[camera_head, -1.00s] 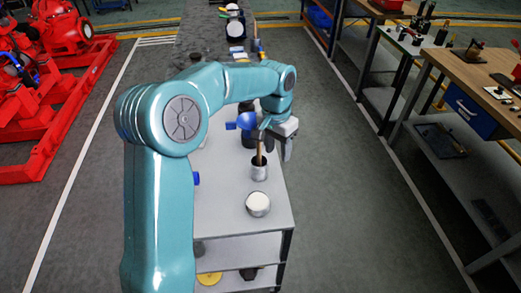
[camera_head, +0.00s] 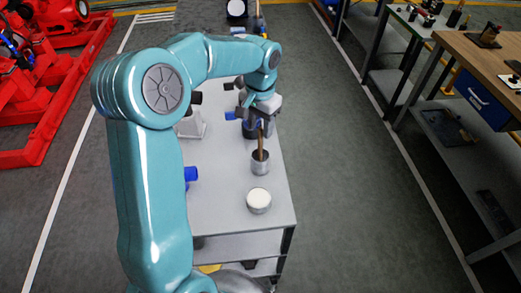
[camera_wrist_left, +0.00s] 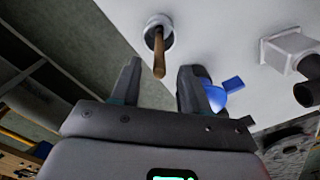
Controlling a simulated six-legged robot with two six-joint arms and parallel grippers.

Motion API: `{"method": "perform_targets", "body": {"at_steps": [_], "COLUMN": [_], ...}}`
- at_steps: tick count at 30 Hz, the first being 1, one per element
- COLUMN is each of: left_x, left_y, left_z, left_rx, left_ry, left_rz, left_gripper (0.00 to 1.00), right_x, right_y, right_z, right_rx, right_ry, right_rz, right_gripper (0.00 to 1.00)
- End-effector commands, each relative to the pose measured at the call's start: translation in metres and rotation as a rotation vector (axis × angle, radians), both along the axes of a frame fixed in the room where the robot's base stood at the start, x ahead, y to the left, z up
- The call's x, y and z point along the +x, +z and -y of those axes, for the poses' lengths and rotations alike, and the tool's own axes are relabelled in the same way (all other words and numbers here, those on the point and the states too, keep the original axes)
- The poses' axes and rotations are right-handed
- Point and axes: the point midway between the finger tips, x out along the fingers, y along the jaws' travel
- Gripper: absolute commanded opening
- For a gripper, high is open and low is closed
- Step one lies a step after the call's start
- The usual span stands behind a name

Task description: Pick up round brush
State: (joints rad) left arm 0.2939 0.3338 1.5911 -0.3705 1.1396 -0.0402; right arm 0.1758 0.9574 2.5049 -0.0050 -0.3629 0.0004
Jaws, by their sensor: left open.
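The round brush shows as a wooden handle (camera_head: 261,143) standing up out of a small metal cup (camera_head: 260,167) on the grey bench. Its bristle end is hidden in the cup. My left gripper (camera_head: 261,124) is open and empty, just beyond the handle's top in the head view. In the left wrist view the handle (camera_wrist_left: 159,58) points toward the open fingers (camera_wrist_left: 159,75), its end appearing between the fingertips. I cannot tell whether a finger touches it. The right gripper is not in view.
A blue object (camera_wrist_left: 215,96) lies close beside one finger. A white-topped round container (camera_head: 259,200) stands nearer on the bench (camera_head: 225,214). A white bracket (camera_head: 192,125) and a blue piece (camera_head: 190,174) stand left. A wooden table (camera_head: 477,63) is at right, across clear floor.

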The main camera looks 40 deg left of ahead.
Motion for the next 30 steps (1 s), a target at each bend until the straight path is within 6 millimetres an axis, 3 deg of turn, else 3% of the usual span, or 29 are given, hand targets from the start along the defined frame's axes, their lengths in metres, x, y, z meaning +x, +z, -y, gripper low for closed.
{"method": "perform_targets", "body": {"at_steps": [8, 15, 24, 28, 30], "left_x": [0.001, 0.002, 0.003, 0.003, 0.003], "left_y": [-0.025, -0.062, -0.068, -0.068, -0.068], "left_z": [-0.001, -0.002, -0.002, -0.002, -0.002], "left_rx": [-0.001, -0.001, -0.001, -0.001, -0.001], "left_ry": [0.001, 0.001, 0.001, 0.001, 0.001], "left_rz": [-0.002, -0.003, 0.002, 0.001, 0.002], "left_gripper": [0.45, 0.45, 0.45, 0.03, 0.00], "right_x": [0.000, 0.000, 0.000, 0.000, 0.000], "right_y": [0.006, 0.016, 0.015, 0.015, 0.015], "right_z": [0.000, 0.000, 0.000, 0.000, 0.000], "right_rx": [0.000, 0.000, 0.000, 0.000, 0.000], "right_ry": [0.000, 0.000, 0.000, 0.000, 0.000], "right_rz": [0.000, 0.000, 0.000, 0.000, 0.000], "right_gripper": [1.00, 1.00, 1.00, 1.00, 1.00]}}
